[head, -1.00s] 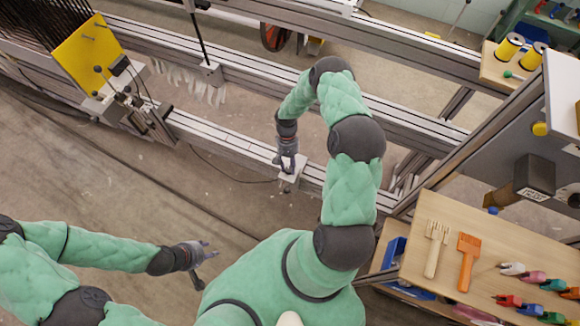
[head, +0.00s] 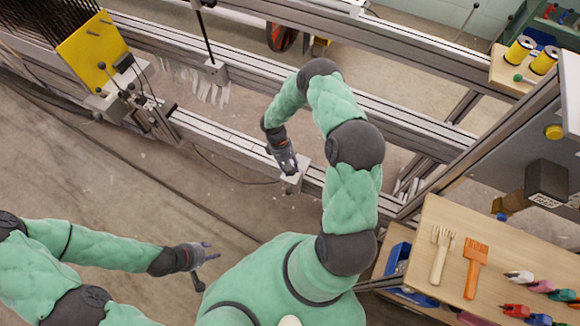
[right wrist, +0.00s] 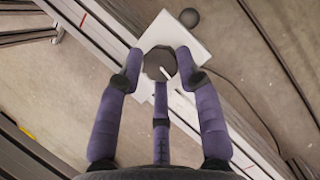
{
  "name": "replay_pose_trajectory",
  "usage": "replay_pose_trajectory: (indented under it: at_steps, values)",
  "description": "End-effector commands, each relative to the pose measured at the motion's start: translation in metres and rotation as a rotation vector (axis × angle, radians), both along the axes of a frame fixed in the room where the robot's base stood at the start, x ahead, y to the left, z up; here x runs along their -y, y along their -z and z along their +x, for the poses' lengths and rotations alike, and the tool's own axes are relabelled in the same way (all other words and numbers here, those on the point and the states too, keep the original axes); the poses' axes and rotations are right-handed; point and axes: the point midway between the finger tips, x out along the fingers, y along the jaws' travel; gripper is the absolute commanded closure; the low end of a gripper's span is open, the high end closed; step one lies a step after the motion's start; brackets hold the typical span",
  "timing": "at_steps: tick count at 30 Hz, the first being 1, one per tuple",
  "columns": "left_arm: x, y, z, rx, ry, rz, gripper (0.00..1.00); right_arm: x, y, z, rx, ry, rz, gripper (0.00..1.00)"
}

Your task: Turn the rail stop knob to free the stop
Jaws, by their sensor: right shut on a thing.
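The rail stop is a pale block (head: 292,186) on the long metal rail in the head view; the right wrist view shows it as a white plate (right wrist: 193,38). Its dark round knob (right wrist: 160,60) has a white mark pointing toward the lower right of that view. My right gripper (head: 290,172) comes down on the stop from above. In the right wrist view (right wrist: 160,72) its purple fingers lie on both sides of the knob, shut on it. The knob is hidden in the head view. My left gripper (head: 207,263) is open and empty over the floor.
A thin cable runs along the floor beside the rail. A yellow plate (head: 91,47) and levers stand at the upper left. A wooden table (head: 420,275) with a comb, a brush and several coloured tools is at the lower right.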

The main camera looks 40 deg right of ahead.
Motion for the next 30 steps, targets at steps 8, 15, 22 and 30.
replay_pose_trajectory:
  at_steps: [8,15,22,30]
  values:
    - [0.0,0.0006,0.0,0.0,0.0,0.0,0.6,0.0011,-0.0005,0.0,-0.001,-0.027,-0.003,0.97]
    - [0.0,0.0005,0.0001,0.0,0.0,0.0,0.6,0.0008,-0.0002,-0.0007,-0.002,-0.027,-0.002,0.97]
    - [0.0,0.0005,0.0,0.0,0.0,0.0,0.6,0.0003,0.0001,-0.0011,-0.003,-0.026,-0.001,0.43]
    - [0.0,0.0005,0.0001,0.0,0.0,0.0,0.6,-0.0003,-0.0016,-0.0003,-0.002,-0.026,0.0,0.43]
